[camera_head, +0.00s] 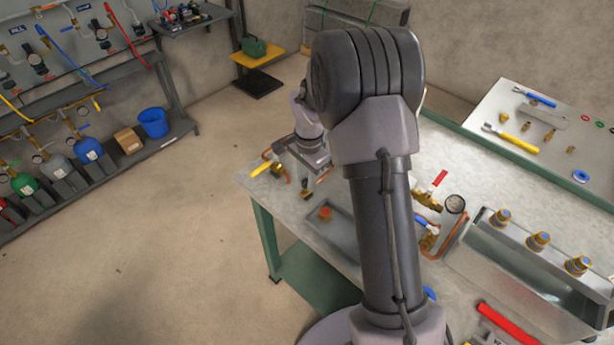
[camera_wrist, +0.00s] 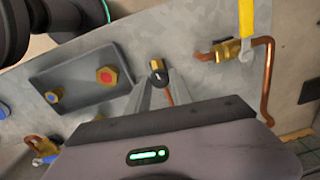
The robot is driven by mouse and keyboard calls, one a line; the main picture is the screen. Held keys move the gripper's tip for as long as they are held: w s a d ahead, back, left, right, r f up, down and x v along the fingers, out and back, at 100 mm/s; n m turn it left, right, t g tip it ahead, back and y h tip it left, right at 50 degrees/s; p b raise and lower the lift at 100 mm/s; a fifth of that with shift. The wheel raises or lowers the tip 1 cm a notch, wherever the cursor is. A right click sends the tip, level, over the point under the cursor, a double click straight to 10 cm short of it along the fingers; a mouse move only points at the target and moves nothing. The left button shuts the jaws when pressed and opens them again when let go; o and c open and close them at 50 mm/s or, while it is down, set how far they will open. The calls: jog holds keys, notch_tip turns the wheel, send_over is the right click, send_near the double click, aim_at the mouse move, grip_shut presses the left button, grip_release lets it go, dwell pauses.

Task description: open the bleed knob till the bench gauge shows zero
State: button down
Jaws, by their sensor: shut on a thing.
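The bleed knob (camera_wrist: 157,76) is small and black with a pale mark on its face, on a brass stem. In the wrist view my gripper (camera_wrist: 156,88) has its two grey fingers closed on either side of it. In the head view my gripper (camera_head: 309,180) is at the bench's left end, and my arm covers part of that area. The bench gauge (camera_head: 455,203) is a round pale dial with a dark rim, right of my arm. Its needle reading is too small to make out.
A yellow-handled valve (camera_wrist: 247,22) with copper pipe (camera_wrist: 267,85) stands close by the knob. A grey tray (camera_head: 350,254) with a red-capped fitting (camera_head: 325,213) lies nearby. A red-handled valve (camera_head: 432,193) is beside the gauge. Open floor lies left of the bench (camera_head: 250,182).

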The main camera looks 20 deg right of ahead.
jog(key=n+p, duration=0.1)
jog(key=n, duration=0.3)
jog(key=shift+p, duration=0.35)
jog(key=n+p, duration=0.1)
jog(key=n, duration=0.3)
jog(key=n+p, duration=0.2)
jog(key=n, duration=0.2)
jog(key=shift+w+n+g, duration=0.1)
jog(key=shift+n+g, duration=0.2)
jog(key=n+p, duration=0.1)
jog(key=n, duration=0.2)
jog(key=shift+n, duration=0.3)
jog(key=n+p, duration=0.1)
jog(key=n, duration=0.3)
jog(key=shift+n+p, duration=0.3)
jog(key=shift+p, duration=0.1)
jog(key=n+p, duration=0.1)
jog(key=n, duration=0.2)
jog(key=shift+n, duration=0.3)
jog(key=n+p, duration=0.1)
jog(key=n, duration=0.3)
jog(key=shift+p, duration=0.3)
jog(key=shift+n+p, duration=0.55)
jog(key=shift+n, duration=1.45)
jog(key=shift+g, duration=0.3)
